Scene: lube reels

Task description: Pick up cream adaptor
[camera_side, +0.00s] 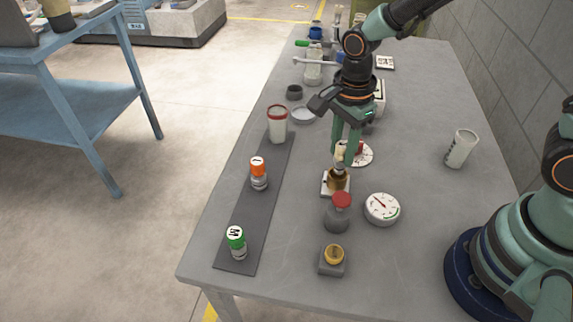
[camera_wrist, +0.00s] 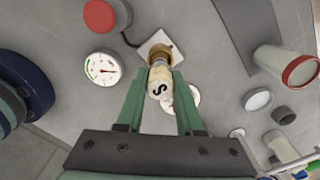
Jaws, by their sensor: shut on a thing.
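The cream adaptor (camera_wrist: 160,83) is a small cylinder with a black S on its end, held between the two green fingers of my gripper (camera_wrist: 163,88). In the side view the cream adaptor (camera_side: 340,157) is partly hidden by the fingers. My gripper (camera_side: 346,150) points down and is shut on it. A brass fitting (camera_side: 337,180) on a white square plate (camera_side: 327,191) is directly below the adaptor. The brass fitting also shows in the wrist view (camera_wrist: 160,53). I cannot tell whether adaptor and fitting touch.
An orange-topped adaptor (camera_side: 258,172) and a green-topped one (camera_side: 236,240) stand on a dark strip (camera_side: 262,208). Close by are a red-capped grey part (camera_side: 338,216), a dial gauge (camera_side: 382,209) and a brass-topped block (camera_side: 332,262). A white cup (camera_side: 461,148) stands right.

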